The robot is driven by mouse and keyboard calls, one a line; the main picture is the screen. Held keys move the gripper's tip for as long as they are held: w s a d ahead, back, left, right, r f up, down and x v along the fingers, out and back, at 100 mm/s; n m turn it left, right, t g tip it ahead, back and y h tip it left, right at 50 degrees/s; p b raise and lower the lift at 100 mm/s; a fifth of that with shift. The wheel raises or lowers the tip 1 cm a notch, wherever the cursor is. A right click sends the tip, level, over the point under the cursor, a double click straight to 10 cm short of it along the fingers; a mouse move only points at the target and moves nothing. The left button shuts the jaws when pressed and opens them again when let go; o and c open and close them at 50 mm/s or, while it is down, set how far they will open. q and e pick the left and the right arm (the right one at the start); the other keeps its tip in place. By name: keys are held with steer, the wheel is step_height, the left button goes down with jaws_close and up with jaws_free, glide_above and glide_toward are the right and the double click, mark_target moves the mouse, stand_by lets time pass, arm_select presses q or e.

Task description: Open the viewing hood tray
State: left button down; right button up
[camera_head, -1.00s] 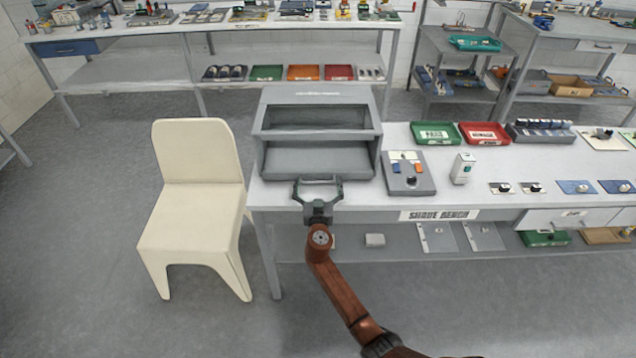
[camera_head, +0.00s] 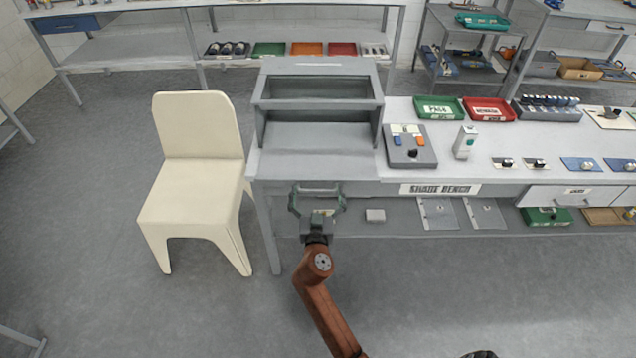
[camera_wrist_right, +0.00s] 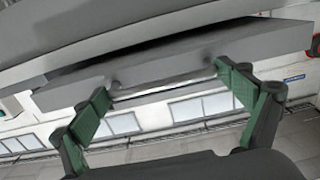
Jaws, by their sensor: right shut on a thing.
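The grey viewing hood (camera_head: 318,88) stands at the left end of the bench. Its flat grey tray (camera_head: 315,165) sticks out of the lower opening toward me, over the bench's front edge. My right gripper (camera_head: 317,188) is at the tray's front edge. In the right wrist view the green-padded fingers (camera_wrist_right: 165,95) are wide apart, shut on the ends of a thin bar handle (camera_wrist_right: 165,88) on the tray front (camera_wrist_right: 180,65). The tray's rear part is hidden inside the hood. My left gripper is not in view.
A cream chair (camera_head: 195,190) stands left of the bench. A control box (camera_head: 409,147) with coloured buttons sits right of the hood. Green (camera_head: 438,108) and red (camera_head: 489,109) trays lie farther right. The floor in front is mostly clear.

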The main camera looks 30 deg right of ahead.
steer(key=shift+s, duration=0.3)
steer(key=o, duration=1.4)
steer(key=shift+r, duration=0.1)
step_height(320, 180, up, 10)
steer(key=shift+f, duration=0.1)
